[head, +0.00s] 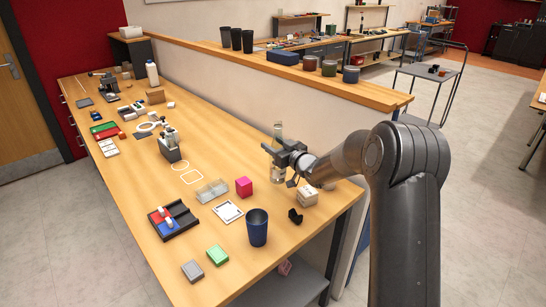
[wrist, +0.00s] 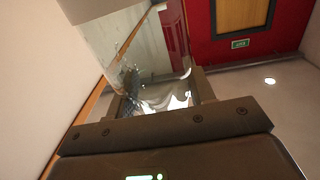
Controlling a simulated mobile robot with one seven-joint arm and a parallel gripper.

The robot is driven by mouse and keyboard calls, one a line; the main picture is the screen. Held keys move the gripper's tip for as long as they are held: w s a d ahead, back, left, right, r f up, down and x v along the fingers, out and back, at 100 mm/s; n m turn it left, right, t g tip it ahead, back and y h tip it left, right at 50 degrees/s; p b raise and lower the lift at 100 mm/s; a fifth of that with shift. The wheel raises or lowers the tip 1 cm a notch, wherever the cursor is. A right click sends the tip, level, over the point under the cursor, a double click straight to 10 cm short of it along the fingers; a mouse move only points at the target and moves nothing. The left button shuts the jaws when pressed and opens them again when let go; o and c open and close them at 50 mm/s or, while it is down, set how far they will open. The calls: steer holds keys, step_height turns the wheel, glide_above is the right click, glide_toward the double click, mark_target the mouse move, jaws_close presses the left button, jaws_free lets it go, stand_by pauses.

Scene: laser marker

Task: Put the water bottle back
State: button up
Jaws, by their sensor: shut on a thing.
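The clear water bottle (head: 278,131) is upright in the head view, at the back right of the long wooden table (head: 205,205). My gripper (head: 276,152) is shut around its middle. The bottle's top shows above the fingers and its lower part below them. I cannot tell whether its base touches the table. In the wrist view the see-through bottle (wrist: 150,65) fills the space between my fingers (wrist: 160,102), and the room shows distorted through it.
A pink cube (head: 244,187), a dark blue cup (head: 257,227) and stacked pale boxes (head: 307,197) stand near my gripper. A raised wooden ledge (head: 345,89) with black cups (head: 236,39) and jars runs behind. A white bottle (head: 152,73) stands farther left. Some tabletop is clear.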

steer(key=shift+w+a+f, duration=0.1)
steer(key=shift+a+f, duration=0.15)
steer(key=shift+a, duration=0.15)
steer(key=shift+f, duration=2.05)
steer(key=o, duration=1.4)
